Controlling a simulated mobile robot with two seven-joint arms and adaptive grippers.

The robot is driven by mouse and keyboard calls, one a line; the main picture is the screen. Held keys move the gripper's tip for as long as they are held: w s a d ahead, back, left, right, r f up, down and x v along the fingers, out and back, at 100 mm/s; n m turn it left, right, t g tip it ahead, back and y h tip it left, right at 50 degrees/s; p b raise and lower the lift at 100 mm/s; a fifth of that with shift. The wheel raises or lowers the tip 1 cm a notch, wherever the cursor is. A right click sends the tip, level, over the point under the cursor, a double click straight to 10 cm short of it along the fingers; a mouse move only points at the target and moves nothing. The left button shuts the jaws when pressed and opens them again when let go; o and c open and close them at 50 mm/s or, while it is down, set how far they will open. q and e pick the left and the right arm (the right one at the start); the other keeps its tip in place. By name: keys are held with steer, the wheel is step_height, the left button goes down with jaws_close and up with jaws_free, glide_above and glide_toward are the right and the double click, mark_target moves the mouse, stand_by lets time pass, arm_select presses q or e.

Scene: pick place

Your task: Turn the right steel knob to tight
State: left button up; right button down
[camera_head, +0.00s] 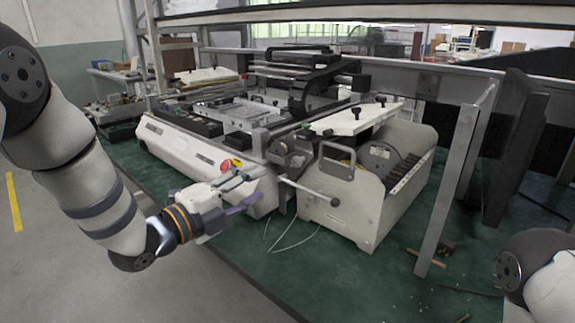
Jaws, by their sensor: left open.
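My left gripper (250,188) is open in front of the white machine (180,145), near its lower front edge and the red-and-yellow button (231,165). Nothing shows between its fingers. A steel rod handle (308,189) with a rounded end sticks out to the right of the gripper, apart from it. Two dark knobs stand on the white top plate at the right, one nearer (355,111) and one farther (381,98). I cannot tell which part is the right steel knob, or how tight it is. My right gripper is out of view; only part of my right arm shows.
The machine stands on a green surface (300,275) with thin loose cables. An open white housing (345,205) with a dark wheel (380,160) is at the right. A grey metal post (450,190) rises beyond it. Free room lies in front of the housing.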

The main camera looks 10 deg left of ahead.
mark_target(295, 163)
arm_select(q)
steer(key=x, duration=0.3)
steer(key=b+x, duration=0.1)
steer(key=x, duration=0.6)
steer(key=shift+w+d+f, duration=0.1)
steer(key=shift+w+f, duration=0.2)
steer(key=shift+w+d+r+b, duration=0.15)
steer(key=shift+w+d+b, duration=0.15)
steer(key=shift+w, duration=0.15)
steer(key=shift+r, duration=0.1)
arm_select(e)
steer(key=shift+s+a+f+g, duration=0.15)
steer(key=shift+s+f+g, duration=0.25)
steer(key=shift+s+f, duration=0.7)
arm_select(q)
steer(key=shift+c, duration=0.6)
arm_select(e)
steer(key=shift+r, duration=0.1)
arm_select(q)
jaws_close()
